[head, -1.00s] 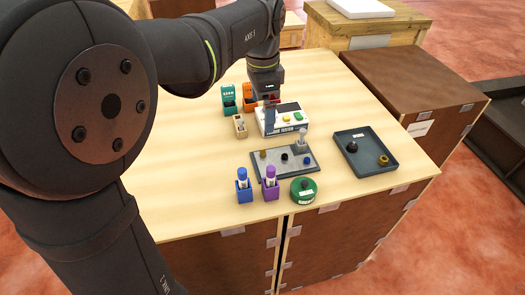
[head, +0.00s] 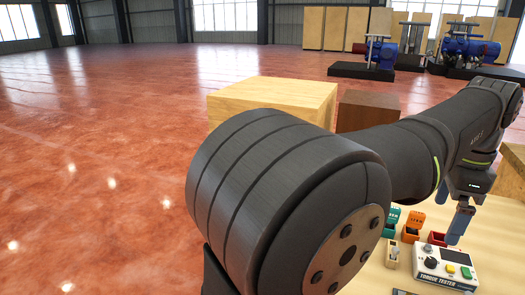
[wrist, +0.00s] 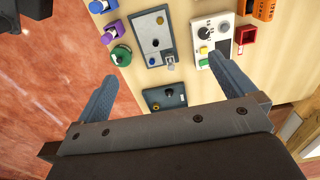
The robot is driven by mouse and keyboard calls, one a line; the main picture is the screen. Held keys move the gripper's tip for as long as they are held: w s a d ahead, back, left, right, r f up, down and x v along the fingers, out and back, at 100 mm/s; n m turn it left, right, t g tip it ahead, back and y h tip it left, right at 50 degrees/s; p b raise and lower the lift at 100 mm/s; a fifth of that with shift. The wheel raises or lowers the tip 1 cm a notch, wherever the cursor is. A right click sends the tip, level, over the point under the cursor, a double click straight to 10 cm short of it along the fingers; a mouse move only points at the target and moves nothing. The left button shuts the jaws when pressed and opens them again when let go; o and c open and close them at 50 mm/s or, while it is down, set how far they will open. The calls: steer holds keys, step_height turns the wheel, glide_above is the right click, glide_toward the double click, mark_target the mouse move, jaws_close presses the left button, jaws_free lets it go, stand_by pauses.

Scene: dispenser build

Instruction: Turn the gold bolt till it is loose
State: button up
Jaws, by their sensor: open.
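The gold bolt (wrist: 160,20) stands at the top end of a grey plate (wrist: 143,29) in the wrist view. A black bolt (wrist: 155,43) and a blue bolt (wrist: 151,61) stand lower on the same plate. A dark tray (wrist: 148,94) below holds a black part and a small gold part. My gripper (wrist: 165,85) is open with nothing between its fingers; it is apart from the gold bolt. In the head view, my gripper (head: 461,222) hangs over the torque tester area; the gold bolt is out of that view.
The white torque tester (head: 432,265) has coloured buttons; a red box (wrist: 245,35) stands beside it. Teal (head: 391,218) and orange (head: 413,222) holders stand behind.

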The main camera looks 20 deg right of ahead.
steer(key=c, duration=1.3)
steer(key=s+d+f+n+t+y, duration=0.2)
steer(key=s+d+f+n+y, duration=0.2)
steer(key=d+f, duration=0.35)
steer(key=x, duration=1.8)
steer(key=shift+w+a, duration=0.1)
jaws_close()
